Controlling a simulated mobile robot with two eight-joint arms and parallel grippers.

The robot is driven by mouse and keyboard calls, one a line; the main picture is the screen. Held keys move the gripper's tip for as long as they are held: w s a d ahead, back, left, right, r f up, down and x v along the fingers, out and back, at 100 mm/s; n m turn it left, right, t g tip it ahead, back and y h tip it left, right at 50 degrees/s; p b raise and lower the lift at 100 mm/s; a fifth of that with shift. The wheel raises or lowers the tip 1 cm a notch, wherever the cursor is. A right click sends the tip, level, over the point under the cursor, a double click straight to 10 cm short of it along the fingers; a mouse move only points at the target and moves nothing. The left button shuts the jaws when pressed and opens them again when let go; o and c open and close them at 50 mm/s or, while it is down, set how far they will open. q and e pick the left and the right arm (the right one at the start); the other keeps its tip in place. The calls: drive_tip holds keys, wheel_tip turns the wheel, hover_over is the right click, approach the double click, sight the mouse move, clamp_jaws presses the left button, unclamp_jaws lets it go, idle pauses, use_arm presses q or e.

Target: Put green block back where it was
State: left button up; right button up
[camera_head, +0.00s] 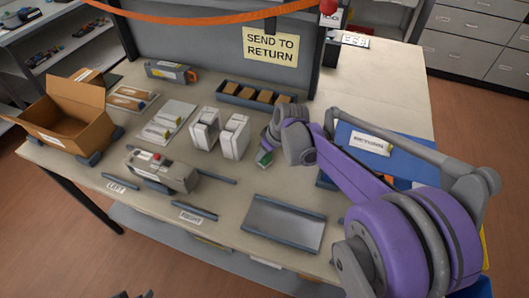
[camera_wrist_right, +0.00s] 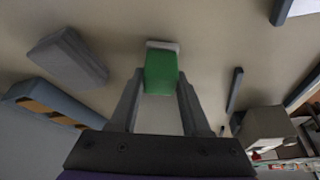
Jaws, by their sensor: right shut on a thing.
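The green block (camera_wrist_right: 161,74) is between the fingertips of my right gripper (camera_wrist_right: 160,88) in the right wrist view. A pale grey-white piece shows at its far end. In the head view my right gripper (camera_head: 266,148) reaches down over the middle of the table, just right of two upright white units, and the green block (camera_head: 264,159) shows at its tip. I cannot tell whether the block touches the tabletop. A small dark part at the bottom edge of the head view may be my left gripper (camera_head: 132,295); its jaws cannot be made out.
Upright white units (camera_head: 234,137) stand close left of the gripper. A dark tray with brown blocks (camera_head: 229,92) lies behind. A grey open tray (camera_head: 284,224) is in front, a grey machine (camera_head: 160,170) and an open carton (camera_head: 70,120) at left.

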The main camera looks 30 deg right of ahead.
drive_tip(key=shift+f, duration=0.2)
drive_tip(key=o, duration=1.2)
drive_tip(key=shift+r, duration=0.15)
drive_tip(key=shift+s+r, duration=0.1)
drive_tip(key=shift+r, duration=0.25)
drive_tip(key=p+v, duration=0.1)
drive_tip(key=v, duration=1)
drive_tip(key=s+a+f+m, duration=0.1)
drive_tip(key=s+a+f, duration=0.2)
drive_tip(key=s, duration=0.3)
drive_tip(key=s+a+f+m+h, duration=0.1)
drive_tip(key=s+a+f, duration=0.2)
drive_tip(key=s, duration=0.3)
drive_tip(key=s+a+f+m+t, duration=0.1)
drive_tip(key=s+a+f, duration=0.3)
drive_tip(key=s+a, duration=0.1)
drive_tip(key=shift+s+a+m, duration=0.3)
drive_tip(key=shift+s, duration=0.35)
